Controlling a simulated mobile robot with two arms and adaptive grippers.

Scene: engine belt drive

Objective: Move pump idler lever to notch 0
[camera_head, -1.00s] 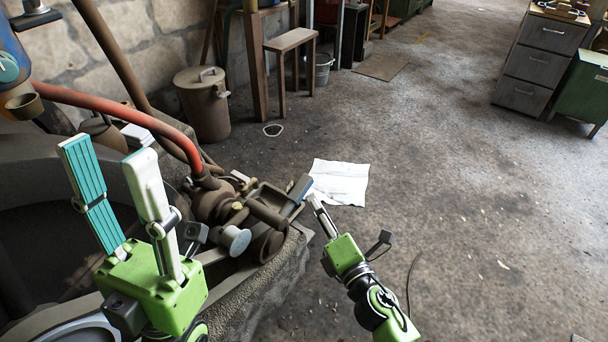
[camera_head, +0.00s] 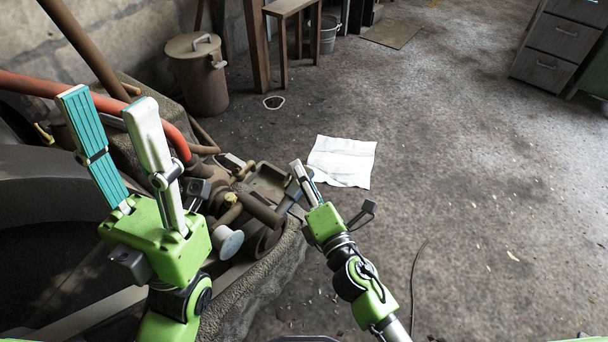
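The engine's belt-drive parts (camera_head: 232,205) sit in a brown cluster at centre left. A round pale knob (camera_head: 228,242) stands on their near side. A grey-blue handle-like piece (camera_head: 291,194) juts out at their right end; I cannot tell for sure which part is the pump idler lever, and no notch marks are readable. My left gripper (camera_head: 108,102) is open and empty, fingers pointing up, in front and to the left of the cluster. My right gripper (camera_head: 302,172) is right beside the grey-blue piece and overlaps it in view; contact and finger gap are unclear.
A red hose (camera_head: 85,95) arches over the engine at left. A white sheet (camera_head: 342,160) lies on the floor behind my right gripper. A lidded bin (camera_head: 197,75) and a wooden stool (camera_head: 288,8) stand at the back.

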